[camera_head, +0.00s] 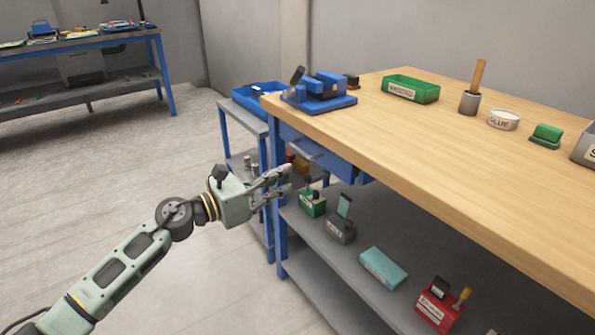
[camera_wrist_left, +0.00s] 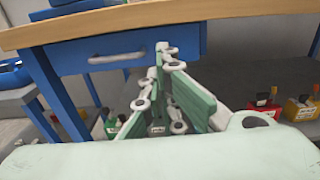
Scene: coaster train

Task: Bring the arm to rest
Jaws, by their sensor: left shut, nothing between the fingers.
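My left gripper (camera_head: 283,180) is in front of the workbench's left end, below the wooden top and near the blue drawer (camera_head: 318,155). Its fingers are shut with nothing between them. In the left wrist view the gripper (camera_wrist_left: 165,60) points at the drawer front (camera_wrist_left: 105,52) with its metal handle. I cannot tell whether the fingertips touch the drawer. The left arm reaches in from the lower left of the head view. My right gripper is in neither view.
The wooden bench top (camera_head: 450,165) holds a blue vise (camera_head: 320,92), a green bin (camera_head: 410,89) and other items. The lower shelf (camera_head: 320,262) holds several small boxes. A blue-framed cart (camera_head: 243,116) stands at the bench's left. Open floor (camera_head: 110,170) lies left.

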